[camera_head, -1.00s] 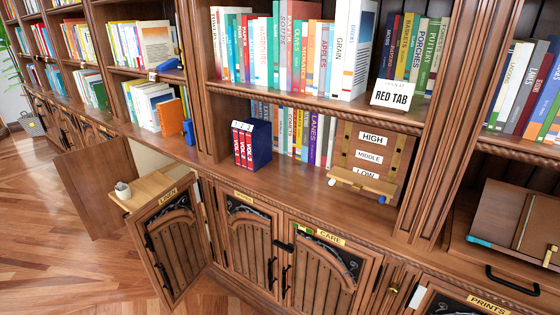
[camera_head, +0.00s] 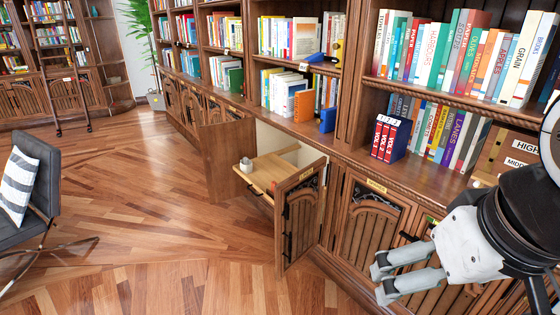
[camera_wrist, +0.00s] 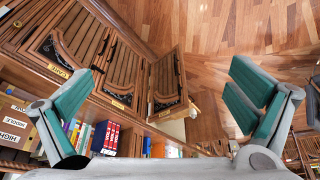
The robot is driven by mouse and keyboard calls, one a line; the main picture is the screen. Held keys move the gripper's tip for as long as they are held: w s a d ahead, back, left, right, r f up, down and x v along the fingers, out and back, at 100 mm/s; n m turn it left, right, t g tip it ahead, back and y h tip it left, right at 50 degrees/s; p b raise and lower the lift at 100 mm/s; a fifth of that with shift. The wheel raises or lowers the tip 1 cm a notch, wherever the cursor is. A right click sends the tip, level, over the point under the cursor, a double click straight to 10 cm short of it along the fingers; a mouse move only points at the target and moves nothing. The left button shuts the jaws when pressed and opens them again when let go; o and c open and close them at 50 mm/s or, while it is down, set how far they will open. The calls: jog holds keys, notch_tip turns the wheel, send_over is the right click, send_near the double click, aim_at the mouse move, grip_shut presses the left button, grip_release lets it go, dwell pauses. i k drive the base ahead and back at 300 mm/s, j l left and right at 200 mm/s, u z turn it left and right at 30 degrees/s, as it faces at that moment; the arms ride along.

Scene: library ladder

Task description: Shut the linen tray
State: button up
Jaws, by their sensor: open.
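The linen tray (camera_head: 268,173) is a light wooden pull-out board in the low cupboard, sticking out between two open doors. A small pale cup (camera_head: 246,164) stands near its front left end, and a dark handle shows at its front edge. The near door (camera_head: 302,212) bears a small label plate and hides part of the tray. The far door (camera_head: 230,155) stands swung outward. My gripper (camera_head: 381,283) is open and empty, in front of the cupboards right of the near door, apart from the tray. Its two teal-padded fingers show in the wrist view (camera_wrist: 162,82).
Closed cupboard doors (camera_head: 366,215) line the front beside my arm, with dark handles sticking out. Books and a blue bookend (camera_head: 328,119) stand on the shelves above. A grey chair (camera_head: 30,195) stands at the left. The wood floor (camera_head: 150,200) between is clear.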

aim_at(268, 167)
jog(key=i+j+u, duration=0.1)
jog(key=u, duration=0.15)
jog(key=i+j+z, duration=0.15)
jog(key=i+j, duration=0.3)
jog(key=i, duration=0.25)
jog(key=i+j+z, duration=0.15)
jog(key=i+j, duration=0.35)
jog(key=i, duration=0.2)
